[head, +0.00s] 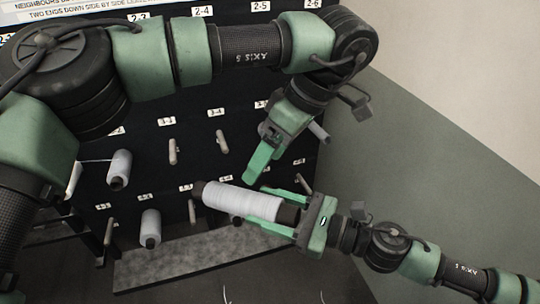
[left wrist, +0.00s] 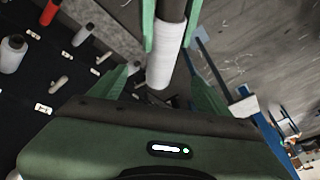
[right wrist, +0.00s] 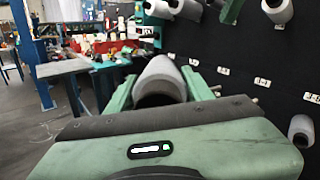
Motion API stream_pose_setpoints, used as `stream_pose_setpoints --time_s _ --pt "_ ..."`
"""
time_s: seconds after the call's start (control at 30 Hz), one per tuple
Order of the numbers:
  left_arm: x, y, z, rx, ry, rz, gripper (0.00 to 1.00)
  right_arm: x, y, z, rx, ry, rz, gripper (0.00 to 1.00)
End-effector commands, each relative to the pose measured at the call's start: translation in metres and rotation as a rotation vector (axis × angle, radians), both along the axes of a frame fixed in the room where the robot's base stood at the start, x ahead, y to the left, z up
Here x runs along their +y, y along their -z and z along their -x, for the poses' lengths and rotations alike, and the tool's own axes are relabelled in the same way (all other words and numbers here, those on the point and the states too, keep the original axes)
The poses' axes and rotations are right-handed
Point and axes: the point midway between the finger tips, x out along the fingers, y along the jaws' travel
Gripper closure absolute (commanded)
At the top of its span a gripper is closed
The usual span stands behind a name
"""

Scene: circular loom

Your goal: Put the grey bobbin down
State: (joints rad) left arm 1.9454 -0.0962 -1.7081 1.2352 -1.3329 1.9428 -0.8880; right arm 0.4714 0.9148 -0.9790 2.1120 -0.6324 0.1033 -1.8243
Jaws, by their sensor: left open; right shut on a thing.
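The grey bobbin (head: 240,202), wound with light grey yarn on a dark core, lies nearly level in front of the black peg board. My right gripper (head: 262,206) is shut on it near its right end. The bobbin also shows between the fingers in the right wrist view (right wrist: 162,78). My left gripper (head: 280,177) is open just above the bobbin. In the left wrist view the bobbin (left wrist: 168,60) reaches toward the gap between the left fingers (left wrist: 160,85); whether they touch it I cannot tell.
The black board carries numbered labels and bare pegs (head: 172,152). Other grey bobbins hang at the left (head: 119,168) and lower left (head: 150,226). A red bobbin (left wrist: 50,12) shows in the left wrist view. A grey ledge (head: 190,262) runs below the board. A table (right wrist: 62,68) stands farther off.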

Motion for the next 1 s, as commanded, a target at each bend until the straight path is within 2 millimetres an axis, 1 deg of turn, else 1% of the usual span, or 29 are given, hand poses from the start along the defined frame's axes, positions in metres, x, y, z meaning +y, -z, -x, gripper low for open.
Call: stream_pose_setpoints --time_s 0.17,0.4,0.6,0.8,1.0 --pt "0.011 0.021 -0.001 0.000 0.001 -0.004 0.23 0.000 -0.001 0.000 -0.001 0.000 0.000 1.00" --pt "0.031 0.064 -0.003 0.002 -0.002 -0.001 0.23 0.000 -0.001 0.000 -0.001 0.000 0.000 1.00" --pt "0.043 0.091 -0.004 0.002 -0.003 -0.001 0.23 0.000 -0.001 0.000 -0.001 0.000 0.000 1.00" --pt "0.049 0.103 -0.005 0.001 -0.003 0.001 0.23 0.000 -0.001 0.000 -0.001 0.000 0.000 1.00" --pt "0.049 0.105 -0.005 0.000 -0.003 0.002 0.23 0.000 -0.001 0.000 -0.001 0.000 0.000 1.00"
